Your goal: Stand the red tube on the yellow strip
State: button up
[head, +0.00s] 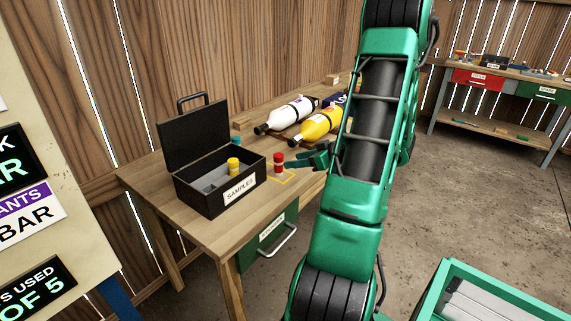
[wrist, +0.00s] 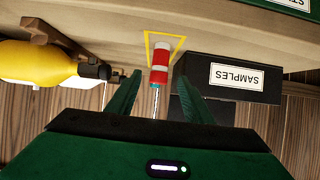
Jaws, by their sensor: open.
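The red tube (head: 278,163), red with a pale band, stands upright on the table near the front edge. The yellow strip (head: 289,179) is a thin outline on the tabletop at the tube's foot. In the wrist view, which is upside down, the tube (wrist: 160,72) has its pale foot inside the yellow outline (wrist: 148,44). My gripper (head: 305,160) is open, just right of the tube in the head view. In the wrist view its fingers (wrist: 157,80) flank the tube's upper part, with gaps on both sides. No contact shows.
An open black SAMPLES case (head: 212,204) holding a yellow tube (head: 234,165) stands left of the red tube. White (head: 287,117) and yellow (head: 316,126) cylinders lie behind my gripper. A green drawer (head: 268,237) is under the table.

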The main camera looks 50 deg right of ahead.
jog(key=v, duration=0.6)
jog(key=a+g+y, duration=0.2)
jog(key=a+g, duration=0.5)
jog(key=a, duration=1)
jog(key=s+a+r+m+g+h, duration=0.1)
jog(key=s+a+r+m+g, duration=0.1)
jog(key=s, duration=0.5)
jog(key=s+a+r+m+g+h, duration=0.1)
jog(key=s+a+r+m+g, duration=0.2)
jog(key=s+a+m, duration=0.2)
jog(key=s+a, duration=0.1)
jog(key=s, duration=0.2)
jog(key=shift+a+h, duration=0.4)
jog(key=shift+s, duration=0.1)
jog(key=shift+w+f, duration=0.3)
jog(key=shift+w, duration=0.3)
